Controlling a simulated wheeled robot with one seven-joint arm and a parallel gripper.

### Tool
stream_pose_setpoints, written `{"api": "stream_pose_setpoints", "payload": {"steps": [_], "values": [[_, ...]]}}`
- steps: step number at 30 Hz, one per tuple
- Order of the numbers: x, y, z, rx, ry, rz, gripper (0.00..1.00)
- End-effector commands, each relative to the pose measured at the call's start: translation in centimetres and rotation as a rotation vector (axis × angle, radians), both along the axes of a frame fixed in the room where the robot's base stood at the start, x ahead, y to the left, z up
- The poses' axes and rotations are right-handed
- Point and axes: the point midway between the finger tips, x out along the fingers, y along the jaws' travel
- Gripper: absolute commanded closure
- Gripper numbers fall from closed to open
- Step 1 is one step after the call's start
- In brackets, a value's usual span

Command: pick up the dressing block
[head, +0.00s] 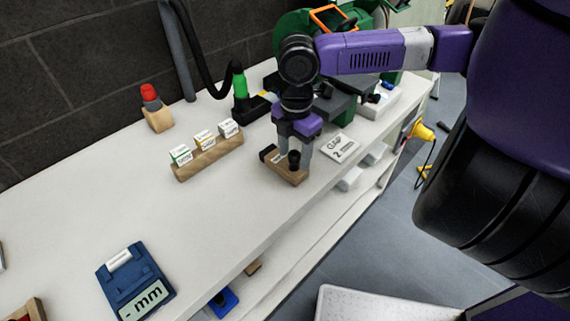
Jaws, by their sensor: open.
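A small wooden block (288,175) with dark parts on it and a pale label lies on the white bench, right of the middle of the head view. I take it for the dressing block, but its label is too small to read. My gripper (294,158) points down over this block with its jaws open. Its grey fingers reach down to the block and hide part of it. I cannot tell whether they touch it.
A white "CLAMP 2" plate (340,148) lies close to the right of my gripper. A wooden rack (208,158) with small labelled boxes stands to the left. A green machine (293,22) is behind. A blue "mm" gauge (135,282) lies front left; the bench between is clear.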

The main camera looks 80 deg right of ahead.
Motion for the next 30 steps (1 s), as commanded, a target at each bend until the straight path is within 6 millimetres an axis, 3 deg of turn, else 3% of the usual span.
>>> {"api": "stream_pose_setpoints", "payload": {"steps": [9, 17, 30], "values": [[0.02, 0.0, -0.49, -0.001, 0.0, 0.0, 0.47], [0.02, 0.0, -0.47, -0.001, 0.0, 0.0, 0.98], [0.02, 0.0, -0.45, -0.001, 0.0, 0.0, 1.0]]}}
